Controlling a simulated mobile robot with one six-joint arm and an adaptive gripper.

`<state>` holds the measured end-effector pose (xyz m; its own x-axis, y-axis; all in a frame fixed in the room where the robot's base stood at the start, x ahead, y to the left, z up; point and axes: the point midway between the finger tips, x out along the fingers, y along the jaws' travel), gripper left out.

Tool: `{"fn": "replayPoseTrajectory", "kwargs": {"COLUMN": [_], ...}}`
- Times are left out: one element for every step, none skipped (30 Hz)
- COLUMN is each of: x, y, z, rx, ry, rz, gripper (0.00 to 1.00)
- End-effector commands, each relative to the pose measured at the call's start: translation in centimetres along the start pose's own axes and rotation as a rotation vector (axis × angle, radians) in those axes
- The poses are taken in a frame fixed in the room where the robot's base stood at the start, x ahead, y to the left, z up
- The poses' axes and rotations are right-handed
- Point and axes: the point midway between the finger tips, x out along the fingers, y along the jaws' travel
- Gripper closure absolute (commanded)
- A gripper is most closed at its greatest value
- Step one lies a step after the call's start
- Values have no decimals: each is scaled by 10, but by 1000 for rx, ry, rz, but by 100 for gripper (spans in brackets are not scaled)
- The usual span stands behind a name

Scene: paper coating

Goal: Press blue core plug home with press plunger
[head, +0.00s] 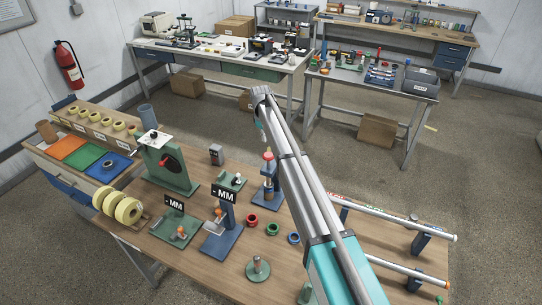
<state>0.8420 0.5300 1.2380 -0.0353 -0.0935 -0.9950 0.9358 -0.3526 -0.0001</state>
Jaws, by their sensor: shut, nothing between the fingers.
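A small blue press (268,190) stands on the wooden bench, with an upright column and a red-orange knob (268,156) on top, probably its plunger. A blue ring-shaped plug (294,238) lies on the bench to the right, in front of the press. Whether another blue plug sits inside the press is too small to tell. My arm reaches up from the lower right and bends down at its far end. My gripper (263,137) hangs there, small, shut and empty, seen just above the knob. I cannot tell whether they touch.
A red ring (252,220) and a green ring (272,229) lie beside the blue one. Blue and green gauge stands (218,235), a green fixture (168,165) and tape rolls (128,210) fill the left. A metal rod (395,218) rests on supports at right.

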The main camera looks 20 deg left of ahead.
Motion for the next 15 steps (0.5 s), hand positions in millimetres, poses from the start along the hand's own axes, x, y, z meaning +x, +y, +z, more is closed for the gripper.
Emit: {"fn": "replayPoseTrajectory", "kwargs": {"x": [0, 0, 0, 1, 1, 2, 2, 3, 4, 6, 7, 9, 11, 13, 16], "y": [1, 2, 2, 3, 3, 4, 4, 4, 4, 4, 4, 4, 4, 5, 5], "z": [1, 1, 1, 2, 2, 2, 2, 2, 3, 3, 3, 3, 3, 3, 3], "rx": [2, 2, 3, 4, 4, 5, 5, 5, 5, 6, 6, 6, 6, 6, 6], "ry": [0, 0, 0, 0, 0, 0, 0, 0, 0, 0, 0, 0, 0, 0, 0], "rz": [0, 0, 0, 0, 0, 0, 0, 0, 0, 0, 0, -1, -1, -1, -1], "gripper": [100, 100, 100, 100, 100, 100, 100, 100, 100, 100, 100, 100, 100, 100, 100]}}
